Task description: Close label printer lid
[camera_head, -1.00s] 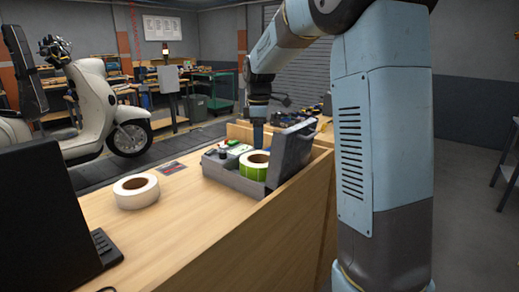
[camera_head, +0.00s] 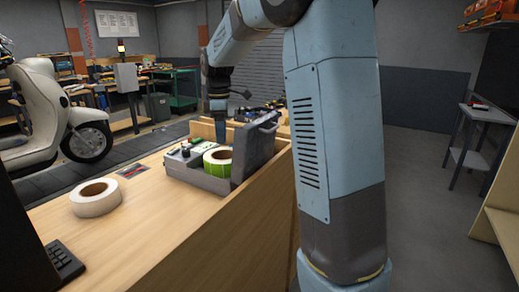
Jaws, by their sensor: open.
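The label printer (camera_head: 195,178) is a grey box on the wooden bench. Its dark grey lid (camera_head: 258,145) stands open, tilted up on the right side of the printer. A roll of green labels (camera_head: 218,163) sits exposed inside. My gripper (camera_head: 220,138) points down behind the printer, left of the raised lid. It looks small and partly hidden there, and its fingers are not clear. It holds nothing that I can see, and I cannot tell whether it touches the printer.
A white tape roll (camera_head: 95,198) lies on the bench (camera_head: 140,230) left of the printer. A black keyboard and screen (camera_head: 30,235) stand at the near left. A low wooden bin with parts (camera_head: 262,112) is behind the printer. A cream scooter (camera_head: 60,110) stands beyond.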

